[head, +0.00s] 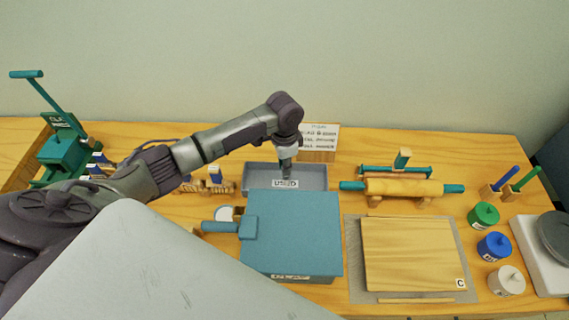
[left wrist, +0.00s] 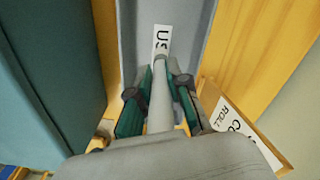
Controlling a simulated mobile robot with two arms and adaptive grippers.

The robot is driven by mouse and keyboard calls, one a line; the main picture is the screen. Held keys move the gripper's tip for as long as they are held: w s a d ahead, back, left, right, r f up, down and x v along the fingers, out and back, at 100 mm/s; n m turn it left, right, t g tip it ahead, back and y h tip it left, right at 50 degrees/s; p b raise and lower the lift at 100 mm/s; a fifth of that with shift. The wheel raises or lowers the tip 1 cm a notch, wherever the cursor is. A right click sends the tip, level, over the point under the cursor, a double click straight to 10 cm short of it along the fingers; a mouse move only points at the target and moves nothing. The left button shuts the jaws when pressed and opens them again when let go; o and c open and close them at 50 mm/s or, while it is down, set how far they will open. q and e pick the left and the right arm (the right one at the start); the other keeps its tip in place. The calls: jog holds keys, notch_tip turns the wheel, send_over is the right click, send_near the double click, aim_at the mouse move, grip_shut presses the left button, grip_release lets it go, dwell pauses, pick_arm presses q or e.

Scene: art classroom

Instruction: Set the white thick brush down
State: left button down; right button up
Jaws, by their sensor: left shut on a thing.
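My left gripper (head: 286,164) reaches down over the grey tray (head: 311,178) labelled USED, behind the teal box. In the left wrist view the gripper (left wrist: 160,100) is shut on the white thick brush (left wrist: 160,108), whose pale handle runs between the two green-padded fingers. The handle points toward the tray (left wrist: 190,42) and overlaps its label. In the head view the brush is mostly hidden by the gripper. I cannot tell whether it touches the tray floor. My right gripper is not in view.
The teal CLAY box (head: 292,232) stands right in front of the tray. A sign (head: 320,137) stands behind it. A rolling pin on a stand (head: 402,187), a wooden board (head: 415,255) and paint pots (head: 494,246) are to the right. Blue-labelled items stand to the left.

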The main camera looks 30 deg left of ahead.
pick_arm(q)
jog(key=c, duration=1.1)
grip_release()
notch_tip(320, 180, up, 12)
jog(key=shift+r+b, duration=0.2)
jog(key=shift+b, duration=0.45)
